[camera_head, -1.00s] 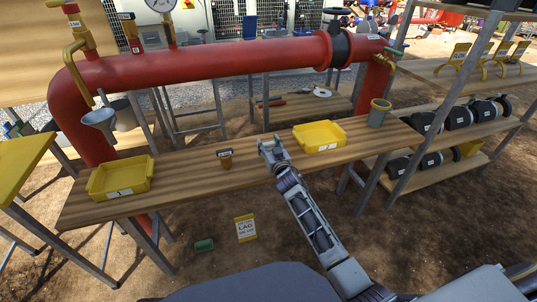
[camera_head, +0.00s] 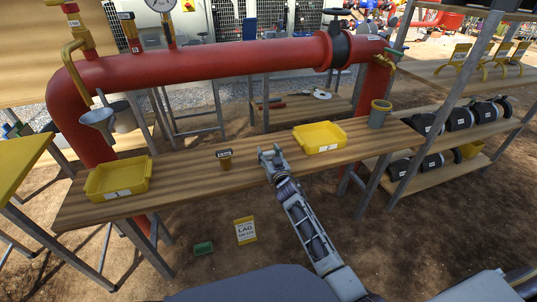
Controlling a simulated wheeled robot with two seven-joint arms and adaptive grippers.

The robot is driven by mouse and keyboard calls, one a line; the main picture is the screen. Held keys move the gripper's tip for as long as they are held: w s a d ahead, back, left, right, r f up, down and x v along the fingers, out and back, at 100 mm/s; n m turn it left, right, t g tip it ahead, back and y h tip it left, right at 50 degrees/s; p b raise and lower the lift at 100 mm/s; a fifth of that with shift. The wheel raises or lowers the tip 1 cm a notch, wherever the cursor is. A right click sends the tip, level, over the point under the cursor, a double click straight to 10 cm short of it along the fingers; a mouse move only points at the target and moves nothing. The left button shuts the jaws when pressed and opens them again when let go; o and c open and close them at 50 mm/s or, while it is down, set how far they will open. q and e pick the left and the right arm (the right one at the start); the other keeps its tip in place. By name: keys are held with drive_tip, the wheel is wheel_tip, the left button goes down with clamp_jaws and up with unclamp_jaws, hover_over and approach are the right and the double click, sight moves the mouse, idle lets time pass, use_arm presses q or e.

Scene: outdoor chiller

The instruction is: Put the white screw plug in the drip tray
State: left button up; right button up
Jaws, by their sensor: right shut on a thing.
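My right gripper (camera_head: 271,158) is over the middle of the wooden bench (camera_head: 190,185), just left of a yellow tray (camera_head: 320,149). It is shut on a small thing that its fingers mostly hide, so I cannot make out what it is. No white screw plug shows elsewhere on the bench. A second yellow tray (camera_head: 118,192) sits at the bench's left end. Both trays look empty and carry white labels too small to read; I cannot tell which is the drip tray. My left gripper is out of view.
A small brown item with a black label (camera_head: 225,160) stands on the bench left of my gripper. A grey cup with a yellow rim (camera_head: 379,115) stands at the right end. A red pipe (camera_head: 220,62) runs behind, above the bench.

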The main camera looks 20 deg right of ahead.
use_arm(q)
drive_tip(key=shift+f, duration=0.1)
use_arm(e)
drive_tip(key=shift+f, duration=0.2)
drive_tip(key=o, duration=1.5)
drive_tip(key=shift+c, duration=0.2)
use_arm(q)
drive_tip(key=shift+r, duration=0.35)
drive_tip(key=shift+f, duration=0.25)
drive_tip(key=shift+b, duration=0.3)
